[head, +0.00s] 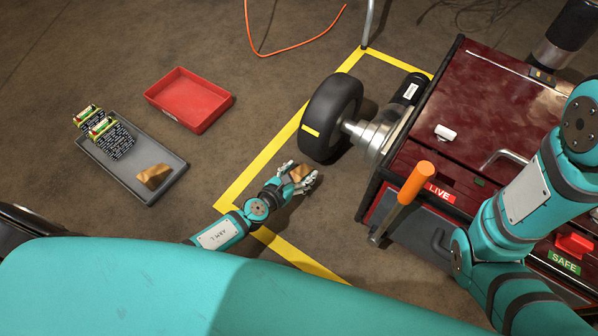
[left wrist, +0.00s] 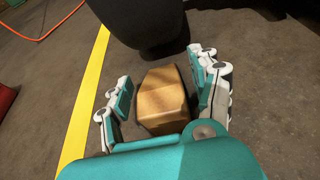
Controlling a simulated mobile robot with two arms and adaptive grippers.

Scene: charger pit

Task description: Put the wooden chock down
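A wooden chock (head: 301,172) is on or just above the floor in front of the black wheel (head: 331,112). In the left wrist view the chock (left wrist: 162,98) sits between the spread fingers of my left gripper (left wrist: 160,92). A gap shows between the left finger and the chock; the right finger is close beside it. My left gripper (head: 300,180) is open around the chock in the head view too. The wheel (left wrist: 150,25) stands just beyond the chock, apart from it. My right gripper is not in view.
A second wooden chock (head: 154,176) lies in a grey tray (head: 134,186) with boxed items (head: 104,130). A red bin (head: 192,97) is empty. A dark red cart (head: 500,90) carries an orange handle (head: 415,183). Yellow tape (head: 262,145) marks the floor.

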